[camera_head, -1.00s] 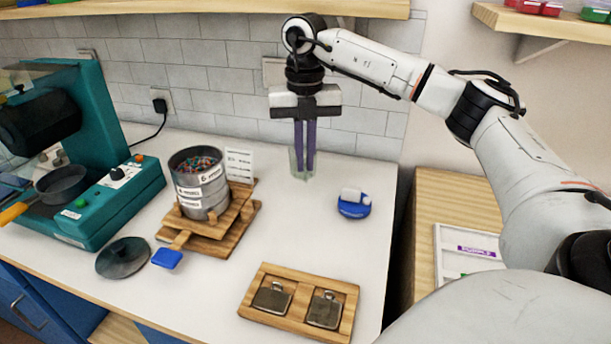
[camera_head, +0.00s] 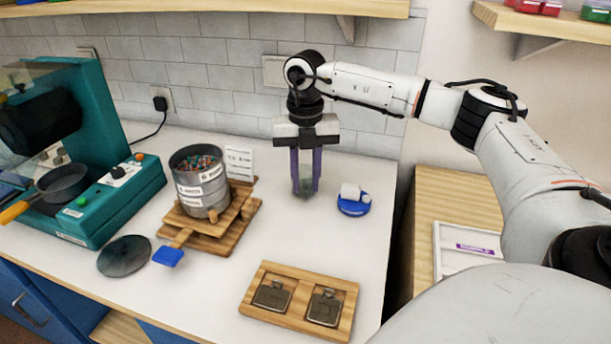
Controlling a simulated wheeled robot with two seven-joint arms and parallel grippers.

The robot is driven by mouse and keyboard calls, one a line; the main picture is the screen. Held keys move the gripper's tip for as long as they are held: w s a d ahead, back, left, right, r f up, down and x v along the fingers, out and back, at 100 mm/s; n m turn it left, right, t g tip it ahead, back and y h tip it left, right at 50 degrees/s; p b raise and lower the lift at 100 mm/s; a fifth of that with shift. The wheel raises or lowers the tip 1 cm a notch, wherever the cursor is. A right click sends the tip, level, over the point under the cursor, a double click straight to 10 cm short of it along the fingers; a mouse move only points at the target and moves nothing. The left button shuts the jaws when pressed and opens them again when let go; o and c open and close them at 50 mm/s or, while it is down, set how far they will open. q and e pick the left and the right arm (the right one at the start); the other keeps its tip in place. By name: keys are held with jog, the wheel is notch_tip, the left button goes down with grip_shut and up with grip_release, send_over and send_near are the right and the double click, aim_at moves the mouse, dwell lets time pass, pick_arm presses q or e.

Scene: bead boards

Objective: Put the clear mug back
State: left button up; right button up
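The clear mug (camera_head: 304,188) is a faint, see-through shape on the white counter, near the back wall and right of the stacked tins. My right gripper (camera_head: 305,185) points straight down over it. Its two purple fingers are spread apart, one toward each side of the mug, with the tips low near the counter. The gripper looks open; the fingers partly hide the mug, and I cannot tell if they touch it. My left gripper is not in view.
A blue round holder with a white block (camera_head: 353,201) sits close to the right. The bead tin (camera_head: 201,183) stands on a wooden stand at left, a white card behind it. A wooden tray (camera_head: 298,302) lies in front. The counter between is clear.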

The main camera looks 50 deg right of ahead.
aim_at(305, 184)
notch_tip(305, 184, up, 12)
jog(key=shift+r, duration=0.15)
dwell(0.6)
